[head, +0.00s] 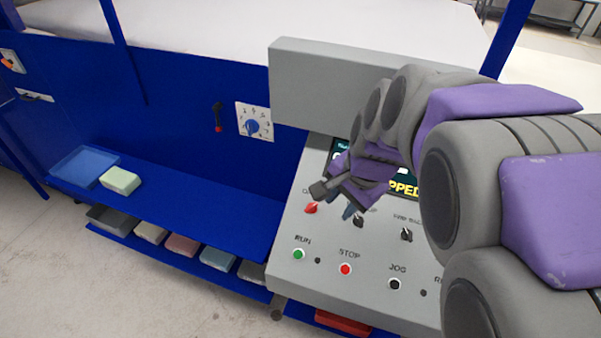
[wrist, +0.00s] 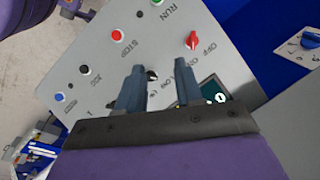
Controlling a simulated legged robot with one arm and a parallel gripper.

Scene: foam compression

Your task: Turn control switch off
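The control switch is a red knob (head: 311,208) on the sloped grey panel (head: 322,270), left of the other knobs. In the wrist view the red knob (wrist: 192,40) sits beside the OFF and ON lettering, beyond the fingertip on the right. My gripper (head: 335,201) hovers over the upper left of the panel, close to the red knob. In the wrist view my gripper (wrist: 157,72) has its two fingers apart with nothing held. A black knob (wrist: 152,74) shows between the fingertips. My arm hides much of the display.
A green RUN button (head: 299,254), red STOP button (head: 345,269) and black JOG button (head: 394,284) line the lower panel. Another black knob (head: 406,234) is to the right. A blue shelf (head: 200,208) with a tray and foam block lies left. A dial (head: 253,124) is on the blue wall.

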